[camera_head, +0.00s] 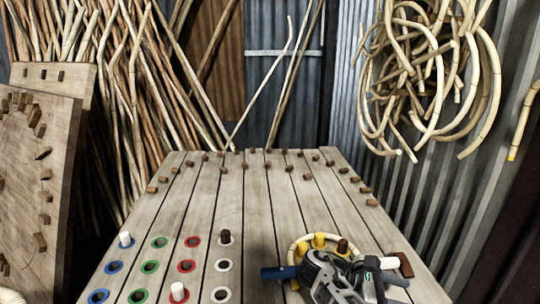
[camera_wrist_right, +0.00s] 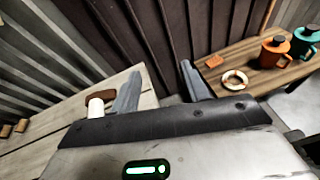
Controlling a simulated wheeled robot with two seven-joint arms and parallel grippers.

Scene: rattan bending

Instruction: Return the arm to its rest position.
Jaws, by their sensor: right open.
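My right arm with its gripper (camera_head: 345,280) reaches in low at the front right of the plank table (camera_head: 195,190). In the right wrist view my right gripper (camera_wrist_right: 160,86) has its two grey fingers spread apart, with nothing between them. In the head view it is over or beside a bent rattan loop (camera_head: 297,248) that curves around yellow pegs (camera_head: 319,241); the arm hides part of the loop. A blue rod-like piece (camera_head: 278,273) sticks out to the left of the arm; I cannot tell what it belongs to. My left gripper is not in view.
Coloured ring holes, some with pegs (camera_head: 179,292), fill the table's front left. Small wooden blocks line the far part. Rattan coils (camera_head: 425,70) hang at right. A side table (camera_wrist_right: 215,85) holds an orange mug (camera_wrist_right: 272,52) and a teal mug (camera_wrist_right: 305,40).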

